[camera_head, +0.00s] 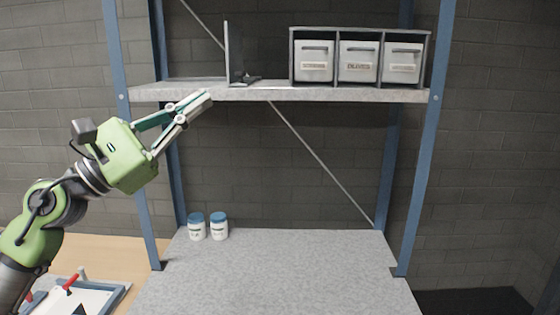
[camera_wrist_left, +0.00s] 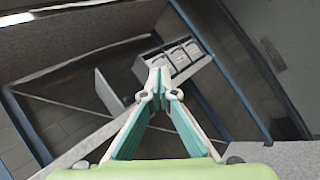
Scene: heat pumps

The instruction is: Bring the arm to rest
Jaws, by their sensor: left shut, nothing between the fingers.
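My left gripper (camera_head: 206,99) is raised in front of the upper shelf's left part, with its fingers pointing up and to the right. Its fingers are shut together and hold nothing. In the left wrist view the closed fingertips (camera_wrist_left: 158,75) meet at the middle, with the shelf behind them. My left arm comes in from the lower left of the head view. My right gripper is in neither view.
The upper shelf (camera_head: 270,91) bears a dark upright panel (camera_head: 235,52) and a rack (camera_head: 291,60) with three white bins. Two blue-lidded jars (camera_head: 197,228) (camera_head: 219,228) stand on the lower grey surface (camera_head: 275,275), which is otherwise clear. A tray with red-handled items (camera_head: 70,283) lies lower left.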

